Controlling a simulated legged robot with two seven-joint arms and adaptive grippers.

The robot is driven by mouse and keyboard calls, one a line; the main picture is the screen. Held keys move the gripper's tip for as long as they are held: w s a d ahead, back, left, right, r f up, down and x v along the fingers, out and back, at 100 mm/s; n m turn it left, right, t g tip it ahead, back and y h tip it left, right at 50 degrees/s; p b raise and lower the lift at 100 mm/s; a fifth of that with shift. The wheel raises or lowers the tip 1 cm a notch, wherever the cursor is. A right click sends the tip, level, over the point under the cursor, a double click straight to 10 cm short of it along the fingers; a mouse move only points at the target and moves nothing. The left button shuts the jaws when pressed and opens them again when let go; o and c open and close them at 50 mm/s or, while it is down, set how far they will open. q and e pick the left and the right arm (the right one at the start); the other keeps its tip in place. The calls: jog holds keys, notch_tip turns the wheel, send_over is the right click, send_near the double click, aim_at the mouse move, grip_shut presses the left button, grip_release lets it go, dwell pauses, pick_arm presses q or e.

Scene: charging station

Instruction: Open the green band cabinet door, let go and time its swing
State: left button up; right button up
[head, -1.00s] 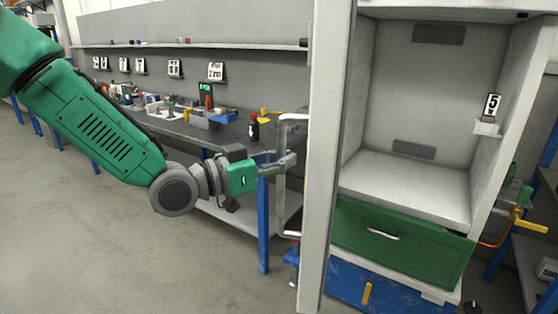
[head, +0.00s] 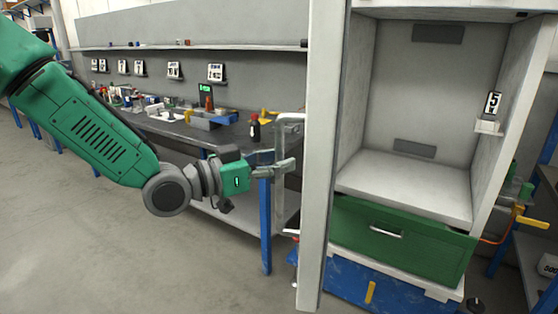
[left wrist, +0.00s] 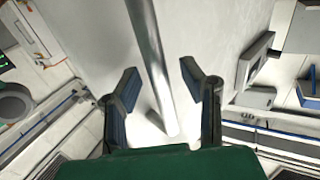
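The cabinet door (head: 324,150) stands swung open, seen nearly edge-on, at the left of the cabinet (head: 412,95). Its long bar handle (head: 280,205) is on the door's left-facing side. The handle also runs between my fingers in the left wrist view (left wrist: 152,60), beside the pale door face (left wrist: 205,45). My left gripper (head: 284,160) is at the handle. In the left wrist view its fingers (left wrist: 159,76) are spread, one each side of the bar, with gaps to it. My right gripper is not in view. No green band on the door can be made out.
A workbench (head: 225,138) with a dark bottle (head: 254,128) and other items stands behind my left arm. The floor (head: 100,230) at left is clear.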

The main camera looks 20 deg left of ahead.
pick_arm(q)
jog(key=v, duration=1.2)
jog(key=shift+w+d, duration=0.1)
jog(key=shift+d, duration=0.05)
